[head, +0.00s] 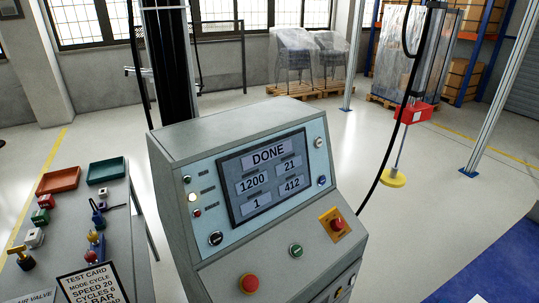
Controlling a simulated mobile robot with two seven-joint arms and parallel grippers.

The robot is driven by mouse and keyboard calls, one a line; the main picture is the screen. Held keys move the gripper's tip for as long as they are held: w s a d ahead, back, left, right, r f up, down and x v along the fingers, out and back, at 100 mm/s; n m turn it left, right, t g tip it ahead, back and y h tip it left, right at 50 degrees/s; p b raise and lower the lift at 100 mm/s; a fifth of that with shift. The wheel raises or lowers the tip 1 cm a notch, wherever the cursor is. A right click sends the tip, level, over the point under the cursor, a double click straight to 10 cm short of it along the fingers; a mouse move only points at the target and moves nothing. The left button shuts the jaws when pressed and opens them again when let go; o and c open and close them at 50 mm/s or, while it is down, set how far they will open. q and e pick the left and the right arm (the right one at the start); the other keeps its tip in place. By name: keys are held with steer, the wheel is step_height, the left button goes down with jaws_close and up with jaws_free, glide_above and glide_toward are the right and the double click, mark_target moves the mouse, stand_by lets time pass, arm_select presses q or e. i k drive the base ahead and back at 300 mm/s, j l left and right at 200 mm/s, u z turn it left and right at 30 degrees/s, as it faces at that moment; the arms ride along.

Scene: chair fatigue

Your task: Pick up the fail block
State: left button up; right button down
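Several small blocks stand in a row on the grey side table (123,262) at the left. One is red (46,201), one is green (40,217) and one is whitish (34,238). The red one may be the fail block, but I cannot read any label on it. A red tray (58,180) and a green tray (105,170) lie at the table's far end. Neither of my grippers is in view.
A control console (225,165) with a screen reading DONE stands right of the table. Its front has an emergency button (250,284).

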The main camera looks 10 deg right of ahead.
mark_target(47, 202)
steer(key=k+j+u, duration=0.1)
steer(key=u, duration=0.3)
steer(key=k+j+u, duration=0.2)
steer(key=u, duration=0.2)
steer(key=k+j+u, duration=0.1)
steer(key=u, duration=0.25)
steer(key=j, duration=0.1)
